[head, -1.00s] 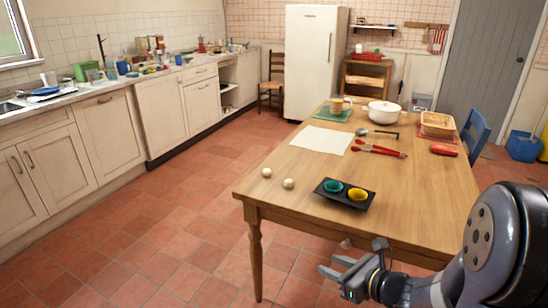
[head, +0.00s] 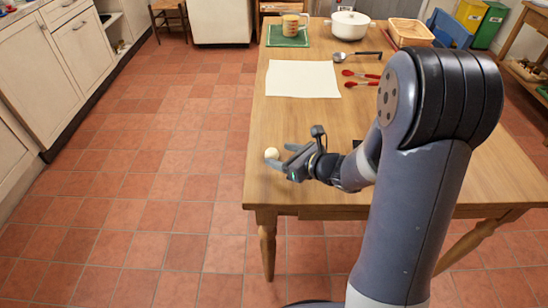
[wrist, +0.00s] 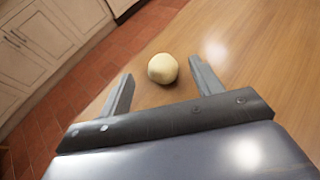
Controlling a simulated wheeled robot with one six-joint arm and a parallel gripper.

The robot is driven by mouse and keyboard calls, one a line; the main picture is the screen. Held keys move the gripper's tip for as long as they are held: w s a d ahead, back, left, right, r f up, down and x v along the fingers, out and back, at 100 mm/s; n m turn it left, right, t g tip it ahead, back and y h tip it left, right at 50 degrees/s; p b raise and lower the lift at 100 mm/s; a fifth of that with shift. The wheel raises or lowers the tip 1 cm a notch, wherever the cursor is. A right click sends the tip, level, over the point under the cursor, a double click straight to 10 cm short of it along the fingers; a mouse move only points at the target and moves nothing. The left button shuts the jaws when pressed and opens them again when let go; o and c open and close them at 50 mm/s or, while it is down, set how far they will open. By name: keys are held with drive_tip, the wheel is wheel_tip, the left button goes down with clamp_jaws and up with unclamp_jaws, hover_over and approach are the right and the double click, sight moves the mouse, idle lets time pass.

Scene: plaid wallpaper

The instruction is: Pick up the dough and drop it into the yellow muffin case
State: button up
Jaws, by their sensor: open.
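A pale round ball of dough (head: 271,153) lies on the wooden table near its left edge. My gripper (head: 279,157) is low over the table, coming from the right, with its jaws open and its fingertips close to the dough. In the wrist view the dough (wrist: 162,68) shows between the two open fingers (wrist: 162,82), near the level of their tips, with gaps on both sides. The second dough ball cannot be made out for certain. The yellow muffin case is hidden, apparently behind my arm; only a dark bit of its tray (head: 357,143) shows.
White paper (head: 303,79) lies on the table (head: 300,120) behind my gripper. Red-handled tools (head: 362,78), a ladle (head: 355,55) and a white pot (head: 350,24) stand further back. A pale, cut-off shape (wrist: 121,5) shows at the wrist view's top edge. Tiled floor lies left of the table.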

sight(272, 151)
drive_tip(key=x, duration=0.3)
drive_tip(key=shift+w+r, duration=0.15)
drive_tip(key=c, duration=1.1)
